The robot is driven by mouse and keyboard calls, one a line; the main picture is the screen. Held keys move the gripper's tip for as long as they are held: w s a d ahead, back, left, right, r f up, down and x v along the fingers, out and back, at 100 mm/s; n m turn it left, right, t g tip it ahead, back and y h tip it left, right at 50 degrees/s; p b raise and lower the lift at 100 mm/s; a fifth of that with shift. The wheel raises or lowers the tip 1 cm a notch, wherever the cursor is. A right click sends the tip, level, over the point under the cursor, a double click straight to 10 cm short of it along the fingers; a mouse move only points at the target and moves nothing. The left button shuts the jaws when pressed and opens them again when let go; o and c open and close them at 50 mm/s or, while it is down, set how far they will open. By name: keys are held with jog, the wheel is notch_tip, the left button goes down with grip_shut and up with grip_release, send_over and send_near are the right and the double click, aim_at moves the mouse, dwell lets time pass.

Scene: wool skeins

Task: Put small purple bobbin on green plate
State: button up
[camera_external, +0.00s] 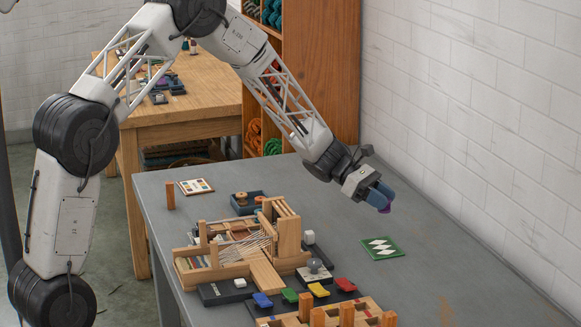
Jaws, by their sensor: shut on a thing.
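My gripper (380,196) is shut on the small purple bobbin (385,209). Only a bit of purple shows below the blue fingertips; the rest is hidden by them. My gripper hangs above the grey table, up and a little left of the green plate in the picture. The green plate (368,254) is a flat square with white diamond shapes on it. It lies on the right part of the table, apart from the bobbin, with nothing resting on it.
A wooden loom-like frame (287,236) and trays stand left of the plate. Blue, green, yellow and red pieces (346,285) sit near the front. A white wall (480,110) rises behind the table's right edge.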

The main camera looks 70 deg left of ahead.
jog(key=shift+f, duration=0.15)
send_over(379, 246)
jog(key=shift+f, duration=3)
jog(key=shift+f, duration=1.85)
jog(key=shift+f, duration=0.2)
jog(key=o, duration=0.9)
jog(key=shift+r, duration=0.2)
jog(key=v, duration=1.2)
jog(key=shift+d, duration=0.1)
